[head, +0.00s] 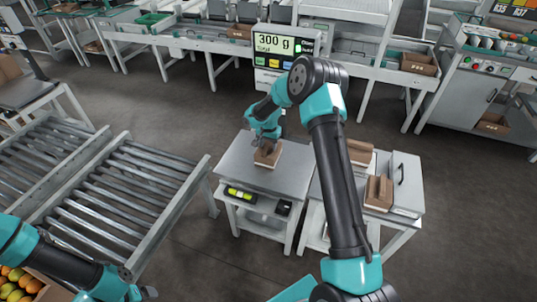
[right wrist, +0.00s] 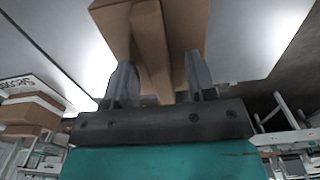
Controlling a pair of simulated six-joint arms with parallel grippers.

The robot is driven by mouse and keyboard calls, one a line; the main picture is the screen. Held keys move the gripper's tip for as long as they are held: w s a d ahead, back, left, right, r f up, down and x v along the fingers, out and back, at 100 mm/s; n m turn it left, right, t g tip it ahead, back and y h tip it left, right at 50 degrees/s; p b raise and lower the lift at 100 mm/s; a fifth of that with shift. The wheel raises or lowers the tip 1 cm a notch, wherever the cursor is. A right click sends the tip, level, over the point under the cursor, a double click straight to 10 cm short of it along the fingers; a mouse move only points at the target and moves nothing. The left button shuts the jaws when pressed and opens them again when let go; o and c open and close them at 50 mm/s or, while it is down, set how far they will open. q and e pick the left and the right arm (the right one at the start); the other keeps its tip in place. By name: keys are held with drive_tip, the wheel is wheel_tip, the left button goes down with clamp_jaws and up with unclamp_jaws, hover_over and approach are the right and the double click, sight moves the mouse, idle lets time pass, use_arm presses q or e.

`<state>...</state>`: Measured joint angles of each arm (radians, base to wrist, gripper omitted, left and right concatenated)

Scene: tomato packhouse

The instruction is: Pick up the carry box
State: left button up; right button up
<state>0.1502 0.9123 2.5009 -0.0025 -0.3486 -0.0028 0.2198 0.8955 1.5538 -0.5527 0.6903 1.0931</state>
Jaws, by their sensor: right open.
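A small brown cardboard carry box (head: 267,158) stands on the grey top of the weighing table (head: 238,160) in the head view. My right gripper (head: 267,143) is down at the top of this box and covers part of it. In the right wrist view, the open fingers of the right gripper (right wrist: 160,82) stand on either side of the box's raised brown middle part (right wrist: 150,45). Contact between fingers and cardboard cannot be made out. My left gripper (head: 146,293) is at the bottom left edge of the head view, far from the box; its fingers are unclear.
More brown carry boxes (head: 378,193) stand on the side table to the right, partly behind my right arm. A display (head: 283,46) behind the weighing table reads 300 g. Roller conveyors (head: 130,190) lie to the left. A crate of tomatoes (head: 50,292) is at bottom left.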

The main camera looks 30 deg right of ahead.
drive_tip(key=shift+c, duration=0.3)
clamp_jaws()
idle(0.3)
drive_tip(key=shift+r, duration=0.4)
wheel_tip(320, 180, up, 3)
drive_tip(key=s+a+r, duration=0.1)
drive_tip(key=s+a, duration=0.7)
drive_tip(key=s, duration=0.5)
drive_tip(key=shift+s+a, duration=0.2)
drive_tip(key=shift+s, duration=0.15)
drive_tip(key=shift+r, duration=0.1)
